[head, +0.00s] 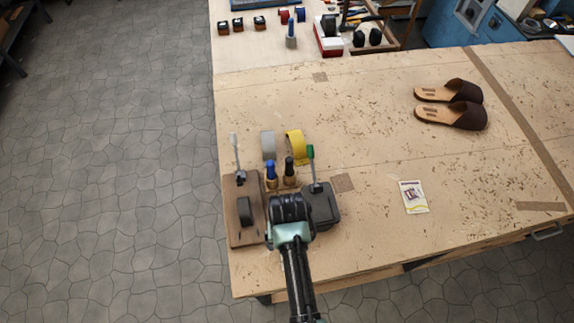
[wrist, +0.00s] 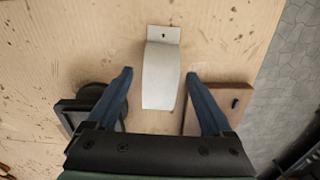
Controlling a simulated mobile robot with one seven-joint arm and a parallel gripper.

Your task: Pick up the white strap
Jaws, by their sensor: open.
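The white strap (wrist: 160,78) shows in the wrist view as a pale curved band with a flat tab and a small dark hole at its upper end. It lies on the wooden workbench (wrist: 215,30). My gripper (wrist: 160,75) is open, with one blue-grey finger on each side of the strap and gaps on both sides; I cannot tell its height above it. In the head view my gripper (head: 290,208) is over the near left part of the bench, and the white strap seems hidden beneath it and my arm.
A brown board (head: 243,222) lies left of my gripper and a dark block (head: 321,203) right of it. Beyond stand small handled tools (head: 271,174), a grey curved strap (head: 268,145) and a yellow one (head: 296,146). Brown sandals (head: 455,115) and a packet (head: 413,196) lie right. Mid-bench is clear.

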